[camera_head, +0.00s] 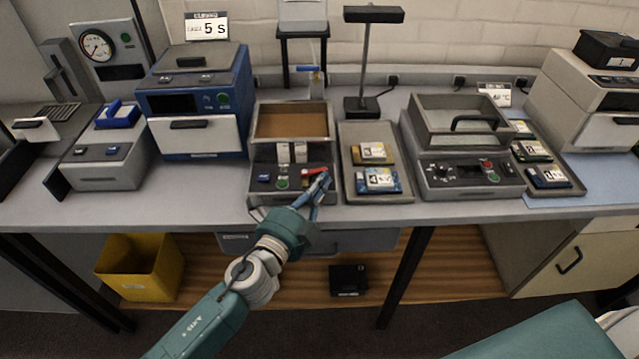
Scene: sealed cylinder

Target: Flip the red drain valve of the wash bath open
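The wash bath (262,175) is a grey box on the bench with an open basin of brown liquid and a front control panel. Its red drain valve (313,171) is a small red handle at the right of that panel, beside a green button. My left gripper (322,182) reaches up from below to the panel's right end, with its fingertips right by the red handle. Whether they touch it, and how far apart the fingers are, is too small to tell. The fingers partly hide the panel's right corner. My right gripper is out of view.
A tray (350,190) with yellow and blue labelled packs stands close on the right of the bath. A lidded grey machine (470,185) is further right, and a blue oven (197,105) stands to the left. A black lamp (364,60) rises behind the tray.

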